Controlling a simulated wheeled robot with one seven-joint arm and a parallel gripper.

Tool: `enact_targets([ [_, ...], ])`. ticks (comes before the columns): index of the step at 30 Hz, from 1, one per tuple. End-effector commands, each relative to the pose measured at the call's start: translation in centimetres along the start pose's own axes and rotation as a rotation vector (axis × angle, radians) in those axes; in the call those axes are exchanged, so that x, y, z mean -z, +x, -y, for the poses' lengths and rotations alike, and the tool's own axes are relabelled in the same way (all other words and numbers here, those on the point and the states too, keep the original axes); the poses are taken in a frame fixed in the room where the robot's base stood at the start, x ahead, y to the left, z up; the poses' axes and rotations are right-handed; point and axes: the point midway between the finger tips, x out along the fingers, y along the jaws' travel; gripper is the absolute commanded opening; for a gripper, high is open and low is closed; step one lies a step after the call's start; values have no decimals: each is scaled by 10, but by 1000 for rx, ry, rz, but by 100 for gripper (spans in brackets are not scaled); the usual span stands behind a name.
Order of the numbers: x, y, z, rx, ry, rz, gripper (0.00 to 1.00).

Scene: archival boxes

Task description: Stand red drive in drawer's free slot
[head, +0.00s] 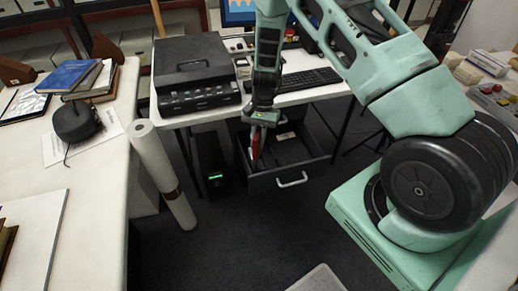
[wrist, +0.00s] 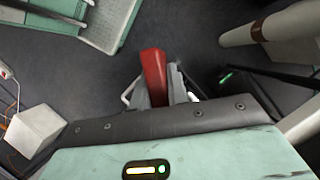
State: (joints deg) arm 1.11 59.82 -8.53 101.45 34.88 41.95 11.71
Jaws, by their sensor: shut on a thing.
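The red drive (head: 256,146) is upright in my gripper (head: 261,118), which is shut on it over the open drawer (head: 265,185) under the desk. In the wrist view the red drive (wrist: 153,72) shows between the grey fingers, with its end pointing away from the palm. The drive's lower end is at the left part of the drawer in the head view. I cannot tell whether it touches the drawer floor. A small pale item (head: 286,136) lies toward the back of the drawer. The free slot cannot be made out.
The desk above holds a black scanner (head: 196,82) and a keyboard (head: 311,79). A black unit with a green light (head: 213,166) and a leaning paper roll (head: 160,172) stand left of the drawer. Dark floor (head: 240,235) in front is clear, with a pale bin (head: 318,281) at the bottom.

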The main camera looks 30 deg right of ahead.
Motion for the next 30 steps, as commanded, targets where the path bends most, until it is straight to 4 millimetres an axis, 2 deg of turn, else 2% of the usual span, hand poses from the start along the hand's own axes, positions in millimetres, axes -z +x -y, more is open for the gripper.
enact_targets([
  [1,21,18,4,71,155,2,0],
  [6,68,45,23,307,728,5,0],
  [12,121,65,34,572,1375,4,0],
  [15,142,70,37,678,1630,1,0],
  [24,187,77,35,912,2176,-8,0],
  [30,200,77,30,977,2348,-5,0],
])
